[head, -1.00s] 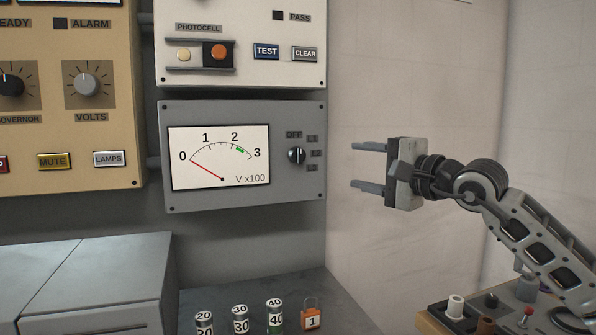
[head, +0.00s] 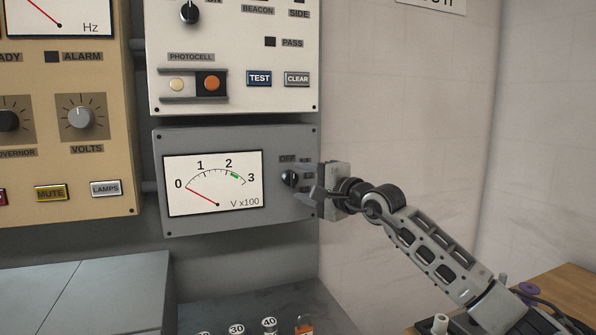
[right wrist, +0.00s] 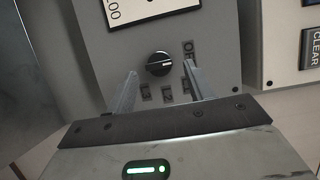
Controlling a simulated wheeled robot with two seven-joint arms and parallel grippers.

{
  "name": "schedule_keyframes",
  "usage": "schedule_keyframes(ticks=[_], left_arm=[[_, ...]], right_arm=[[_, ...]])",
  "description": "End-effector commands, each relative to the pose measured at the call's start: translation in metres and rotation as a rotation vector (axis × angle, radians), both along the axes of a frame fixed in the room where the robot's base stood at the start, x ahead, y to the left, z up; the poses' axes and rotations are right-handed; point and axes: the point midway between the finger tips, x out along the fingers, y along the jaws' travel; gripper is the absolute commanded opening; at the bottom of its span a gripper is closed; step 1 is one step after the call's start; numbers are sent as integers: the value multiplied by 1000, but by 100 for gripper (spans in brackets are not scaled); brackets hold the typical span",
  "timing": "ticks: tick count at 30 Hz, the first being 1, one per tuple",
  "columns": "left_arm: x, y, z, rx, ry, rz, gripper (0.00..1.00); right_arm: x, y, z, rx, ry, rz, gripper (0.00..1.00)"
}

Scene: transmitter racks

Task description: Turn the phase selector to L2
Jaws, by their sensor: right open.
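The phase selector (head: 290,179) is a small black knob on the right side of the grey meter panel (head: 230,226). In the right wrist view the selector (right wrist: 159,64) has a white pointer line, with OFF and several L labels around it. The meter (head: 213,184) has its red needle at 0. My right gripper (head: 300,182) is open at the panel. In the right wrist view its fingers (right wrist: 158,82) reach toward either side of the knob, with a gap on each side. It partly hides the labels in the head view. My left gripper is out of view.
Above is a white panel (head: 230,105) with TEST and CLEAR buttons. A tan panel (head: 100,140) with knobs and buttons is at the left. Below are a dark shelf with several numbered cylinders and an orange padlock (head: 304,324).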

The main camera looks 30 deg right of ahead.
Motion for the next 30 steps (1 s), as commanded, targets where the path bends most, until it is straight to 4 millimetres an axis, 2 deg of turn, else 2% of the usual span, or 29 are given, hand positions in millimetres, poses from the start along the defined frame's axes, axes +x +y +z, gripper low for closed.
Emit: schedule_keyframes(ticks=[3, 6, 16, 21, 30], left_arm=[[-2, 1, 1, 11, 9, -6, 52], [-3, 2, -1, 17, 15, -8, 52], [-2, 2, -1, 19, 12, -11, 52], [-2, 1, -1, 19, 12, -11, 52], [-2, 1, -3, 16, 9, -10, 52]], right_arm=[[15, 2, 2, 3, -2, 0, 53], [22, 3, 1, 2, -3, 0, 53], [25, 3, -1, 0, -1, 0, 53], [24, 3, -1, 0, -1, -1, 9], [24, 3, -2, 22, -6, -1, 9]])
